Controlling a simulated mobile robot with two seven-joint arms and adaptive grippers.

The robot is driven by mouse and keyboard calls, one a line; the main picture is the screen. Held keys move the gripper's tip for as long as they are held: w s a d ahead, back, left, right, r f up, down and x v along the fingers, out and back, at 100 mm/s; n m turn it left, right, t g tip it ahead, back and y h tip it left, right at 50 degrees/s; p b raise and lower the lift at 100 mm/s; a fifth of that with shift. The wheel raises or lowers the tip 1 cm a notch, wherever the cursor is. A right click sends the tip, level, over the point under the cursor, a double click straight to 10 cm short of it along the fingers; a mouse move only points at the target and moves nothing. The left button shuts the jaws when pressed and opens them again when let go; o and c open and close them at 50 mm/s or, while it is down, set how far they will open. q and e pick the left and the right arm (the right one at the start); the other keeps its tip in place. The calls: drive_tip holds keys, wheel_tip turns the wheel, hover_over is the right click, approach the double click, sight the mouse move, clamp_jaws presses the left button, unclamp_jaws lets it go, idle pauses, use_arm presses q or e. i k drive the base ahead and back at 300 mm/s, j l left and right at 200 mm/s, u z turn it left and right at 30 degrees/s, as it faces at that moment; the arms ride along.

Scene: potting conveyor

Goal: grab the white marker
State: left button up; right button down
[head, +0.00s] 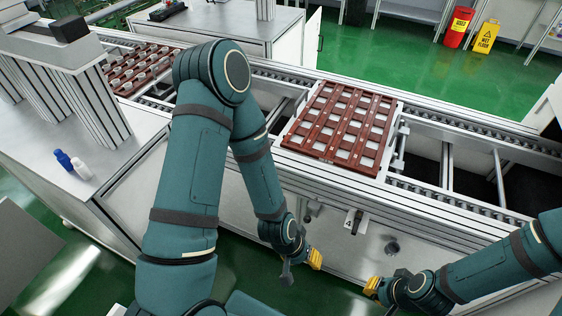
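A small white object (81,168), which may be the white marker, is on the grey worktop at the left. A similar blue object (64,160) is right beside it, up and to its left. My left gripper (314,259) points right, low in front of the conveyor, far from both objects. My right gripper (373,287) faces it from the lower right, with a gap between them. Both have yellow tips, too small here to tell whether the fingers are open or shut. I see nothing held in either.
A brown tray with square openings (327,156) lies on the conveyor (450,193). A second brown tray (113,83) is farther left. A grey machine frame (103,125) stands behind the small objects. A red bin (457,27) and yellow wet-floor sign (485,37) are far back.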

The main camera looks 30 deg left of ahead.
sight(83, 170)
drive_tip(key=u, duration=2.25)
